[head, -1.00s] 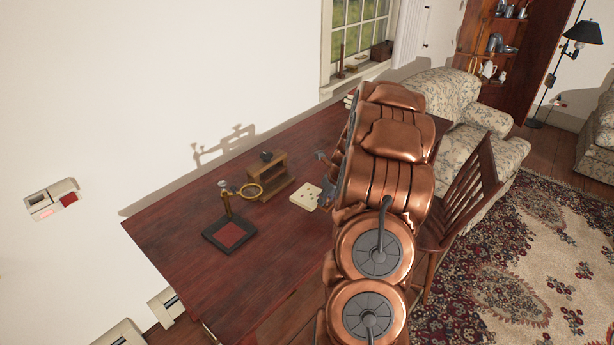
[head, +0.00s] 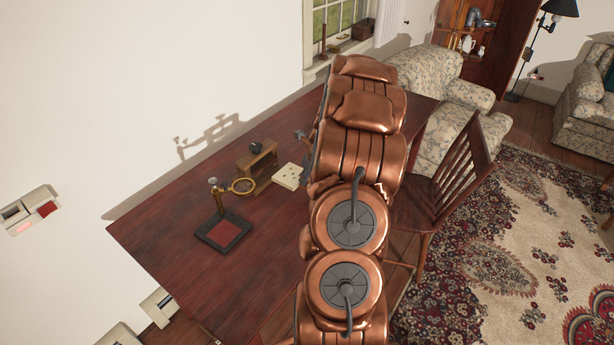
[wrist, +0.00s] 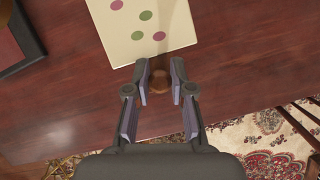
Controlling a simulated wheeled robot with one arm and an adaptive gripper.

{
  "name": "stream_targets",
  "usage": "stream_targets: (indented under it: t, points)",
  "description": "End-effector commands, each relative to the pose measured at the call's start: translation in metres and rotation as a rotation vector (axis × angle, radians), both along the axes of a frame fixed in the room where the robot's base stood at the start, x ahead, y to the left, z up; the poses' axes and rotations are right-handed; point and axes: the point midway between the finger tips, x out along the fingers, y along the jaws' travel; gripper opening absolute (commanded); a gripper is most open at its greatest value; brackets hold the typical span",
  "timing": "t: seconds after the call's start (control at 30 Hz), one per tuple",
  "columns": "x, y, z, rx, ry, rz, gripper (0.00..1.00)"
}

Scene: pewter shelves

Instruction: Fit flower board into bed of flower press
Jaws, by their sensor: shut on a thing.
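The flower board (head: 290,176) is a flat cream plate with pink and green dots, and it shows large in the wrist view (wrist: 150,27). My gripper (wrist: 160,78) is shut on a small brown knob (wrist: 160,86) at the board's near edge. I cannot tell whether the board touches the table. The flower press (head: 223,232) stands to the left, a black-framed base with a red bed (head: 224,234) and an upright brass post. A corner of its frame shows at upper left in the wrist view (wrist: 30,35). In the head view my arm hides most of the gripper.
A small wooden stand (head: 257,165) with a dark item on top is behind the board, beside a brass ring (head: 243,186). The dark red table (head: 180,235) is clear around the press. A wooden chair (head: 450,190) is at the right, close to my arm.

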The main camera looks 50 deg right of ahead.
Motion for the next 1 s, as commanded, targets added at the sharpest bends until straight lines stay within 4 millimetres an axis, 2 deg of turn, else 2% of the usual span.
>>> stream_targets:
  t: [0.17, 1.0]
  points:
    - [0.001, 0.001, 0.002, 0.001, -0.003, -0.003, 0.0]
    - [0.025, 0.004, -0.041, -0.001, -0.003, 0.0, 0.0]
